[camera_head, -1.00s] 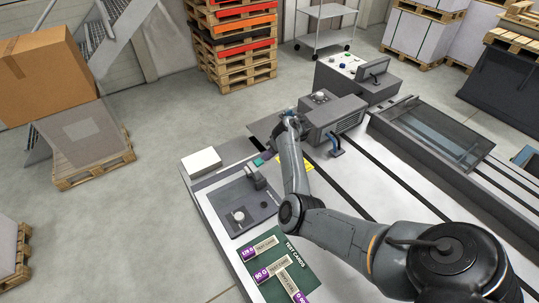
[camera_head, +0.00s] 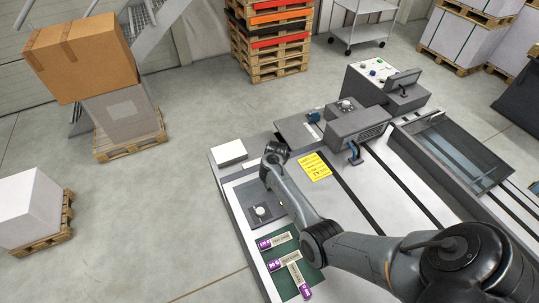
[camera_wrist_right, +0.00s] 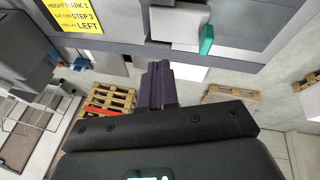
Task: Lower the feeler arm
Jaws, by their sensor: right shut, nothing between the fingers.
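In the right wrist view a light grey block (camera_wrist_right: 178,23) with a teal tab (camera_wrist_right: 206,40) sits at the edge of the machine, just beyond my fingers. I cannot tell for sure that it is the feeler arm. My right gripper (camera_wrist_right: 158,72) is shut and empty, its dark fingers pointing at the block with no clear contact. In the head view my right arm reaches over the dark plate (camera_head: 246,196) with a white knob (camera_head: 260,211). My wrist (camera_head: 275,156) hides the gripper's fingers and part of the plate there. My left gripper is in neither view.
A yellow label (camera_head: 313,166) lies on the machine bed, right of my wrist. A grey unit (camera_head: 357,121) with a blue lever (camera_head: 355,153) stands behind it. Test cards (camera_head: 285,259) lie on a green mat near the front. A white box (camera_head: 229,153) sits at the left corner.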

